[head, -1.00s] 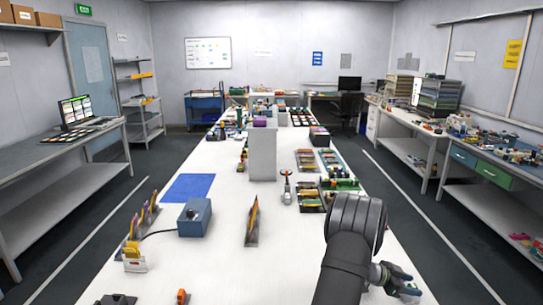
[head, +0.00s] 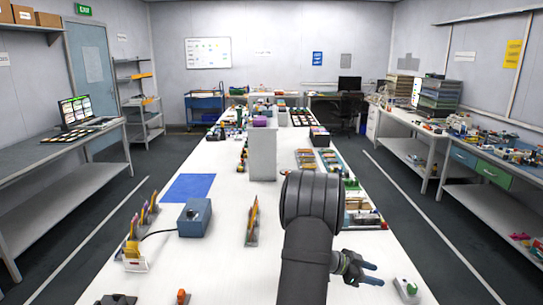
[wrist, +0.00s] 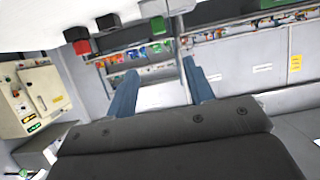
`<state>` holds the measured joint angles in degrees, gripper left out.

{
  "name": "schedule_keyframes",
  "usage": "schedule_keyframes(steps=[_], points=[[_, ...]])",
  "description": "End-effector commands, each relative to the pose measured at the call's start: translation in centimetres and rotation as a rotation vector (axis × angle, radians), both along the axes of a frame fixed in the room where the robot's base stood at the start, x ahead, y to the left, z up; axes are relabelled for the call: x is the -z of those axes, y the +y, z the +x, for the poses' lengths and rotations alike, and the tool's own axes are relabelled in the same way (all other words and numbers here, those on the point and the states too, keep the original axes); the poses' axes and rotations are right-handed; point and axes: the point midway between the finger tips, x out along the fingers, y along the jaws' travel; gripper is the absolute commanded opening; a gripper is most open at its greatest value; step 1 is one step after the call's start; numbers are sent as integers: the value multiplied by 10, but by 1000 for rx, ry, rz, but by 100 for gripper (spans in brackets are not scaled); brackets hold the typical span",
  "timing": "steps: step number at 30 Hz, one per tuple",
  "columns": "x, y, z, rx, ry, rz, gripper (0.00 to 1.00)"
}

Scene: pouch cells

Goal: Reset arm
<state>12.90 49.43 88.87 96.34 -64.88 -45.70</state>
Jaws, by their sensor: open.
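My gripper (head: 372,274) is at the right front of the white table in the head view, with its blue fingers pointing right. In the wrist view my gripper (wrist: 160,85) shows two blue fingers spread apart, with nothing between them. An orange pouch-like piece (head: 252,218) stands upright in a small holder at mid-table, left of my arm and well apart from my gripper. Several similar upright pieces (head: 145,215) stand in a row at the left edge. My dark arm hides part of the table's right side.
A blue-grey box (head: 195,217) with a cable and a blue mat (head: 188,187) lie on the left. A tall pale block (head: 262,155) stands mid-table. Trays (head: 306,160) line the right side. A small white device (head: 406,289) with a green top sits right of my gripper. The front middle is mostly clear.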

Motion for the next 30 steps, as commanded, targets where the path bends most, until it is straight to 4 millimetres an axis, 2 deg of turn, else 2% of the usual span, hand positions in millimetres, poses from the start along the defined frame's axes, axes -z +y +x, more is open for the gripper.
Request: schedule_keyframes(steps=[4,6,30], points=[[-12,29,0,-4,-2,0,48],[-4,11,-2,6,2,1,48],[58,-139,-1,3,1,0,48]])
